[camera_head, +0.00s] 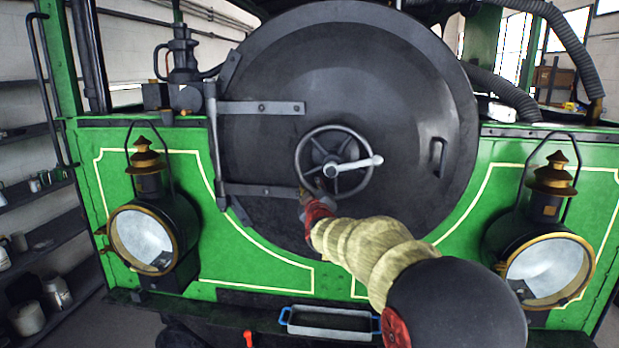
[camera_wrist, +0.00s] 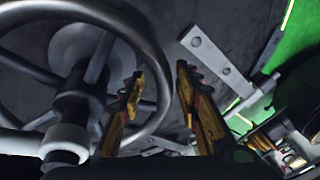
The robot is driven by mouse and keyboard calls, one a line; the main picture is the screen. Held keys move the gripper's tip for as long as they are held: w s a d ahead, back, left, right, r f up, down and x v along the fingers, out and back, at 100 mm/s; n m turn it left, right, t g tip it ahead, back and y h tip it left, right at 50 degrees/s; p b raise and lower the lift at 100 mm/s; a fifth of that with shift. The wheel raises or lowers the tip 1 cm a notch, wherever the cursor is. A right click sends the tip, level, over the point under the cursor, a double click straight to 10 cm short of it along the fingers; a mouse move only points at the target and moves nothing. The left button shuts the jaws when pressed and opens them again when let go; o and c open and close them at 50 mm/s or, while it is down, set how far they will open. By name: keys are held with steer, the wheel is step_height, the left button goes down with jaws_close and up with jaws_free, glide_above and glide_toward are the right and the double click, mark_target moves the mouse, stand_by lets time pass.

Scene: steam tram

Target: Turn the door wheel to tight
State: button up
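The door wheel (camera_head: 370,172) is a dark grey spoked handwheel at the middle of the round black smokebox door (camera_head: 420,90). A pale handle (camera_head: 362,163) crosses it from the hub, pointing right and slightly up in the head view. My gripper (camera_head: 310,192) is at the wheel's lower left rim, partly hidden by my arm. In the wrist view the wheel (camera_wrist: 158,58) fills the left side. My gripper (camera_wrist: 160,72) has its two yellow fingers apart, one overlapping the inside of the rim and one outside it. Whether either finger touches the rim cannot be told.
Hinge straps (camera_head: 262,108) cross the door's left side. A grab handle (camera_head: 438,157) is on its right. Brass-trimmed lamps stand at left (camera_head: 142,240) and right (camera_head: 546,268). A blue-handled tray (camera_head: 330,322) lies below the door.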

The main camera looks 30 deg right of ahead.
steer(key=p+x, duration=0.1)
steer(key=x, duration=0.4)
steer(key=shift+w+d, duration=0.1)
steer(key=shift+w, duration=0.3)
steer(key=shift+c, duration=0.8)
jaws_close()
